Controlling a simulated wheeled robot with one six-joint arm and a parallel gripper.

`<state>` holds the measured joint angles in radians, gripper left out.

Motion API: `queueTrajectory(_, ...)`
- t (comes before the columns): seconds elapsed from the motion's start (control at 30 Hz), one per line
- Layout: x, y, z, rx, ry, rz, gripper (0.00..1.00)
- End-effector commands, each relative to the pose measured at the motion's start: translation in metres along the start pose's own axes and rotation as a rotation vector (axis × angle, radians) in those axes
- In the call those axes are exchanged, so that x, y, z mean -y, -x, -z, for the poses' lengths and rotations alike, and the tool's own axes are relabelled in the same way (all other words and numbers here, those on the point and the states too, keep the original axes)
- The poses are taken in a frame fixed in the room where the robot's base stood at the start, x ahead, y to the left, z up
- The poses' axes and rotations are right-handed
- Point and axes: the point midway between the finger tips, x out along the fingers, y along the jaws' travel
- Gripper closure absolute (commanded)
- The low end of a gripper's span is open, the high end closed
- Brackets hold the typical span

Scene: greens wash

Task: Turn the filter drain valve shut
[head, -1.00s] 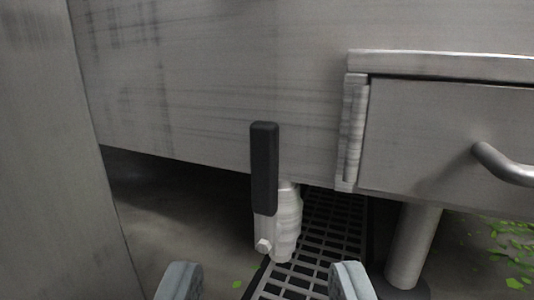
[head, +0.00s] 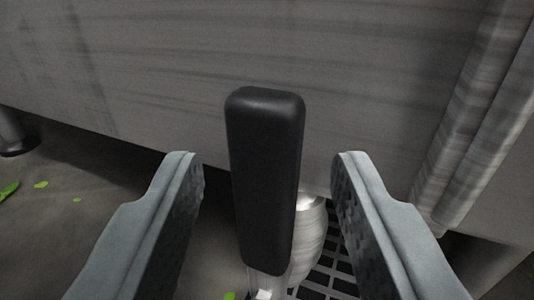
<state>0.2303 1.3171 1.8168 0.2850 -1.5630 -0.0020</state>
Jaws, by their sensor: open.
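The drain valve has a black lever handle (head: 265,175) that stands upright in the middle of the head view, in front of the metal tank wall. Its pale metal valve body (head: 310,240) shows partly behind and below the handle. My gripper (head: 266,160) is open, with one finger to the left of the handle and the other to the right. There is a visible gap on each side, and neither finger appears to touch the handle. The bottom of the valve is cut off by the frame edge.
The grey tank wall (head: 150,80) fills the background. A vertical metal edge (head: 465,120) stands close on the right. A dark floor grate (head: 338,265) lies below the valve. Green leaf bits (head: 40,185) lie on the floor at left.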

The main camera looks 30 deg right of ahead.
Motion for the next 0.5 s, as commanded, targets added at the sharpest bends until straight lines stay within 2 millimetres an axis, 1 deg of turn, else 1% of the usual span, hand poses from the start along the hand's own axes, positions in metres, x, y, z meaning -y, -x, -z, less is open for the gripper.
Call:
queueTrajectory(0.33,-0.0006,0.0008,0.0001,0.000,0.000,0.000,0.57)
queueTrajectory(0.37,-0.0006,0.0008,0.0001,0.000,0.000,0.000,0.60)
queueTrajectory(0.5,-0.0006,0.0008,0.0001,0.000,0.000,0.000,0.88)
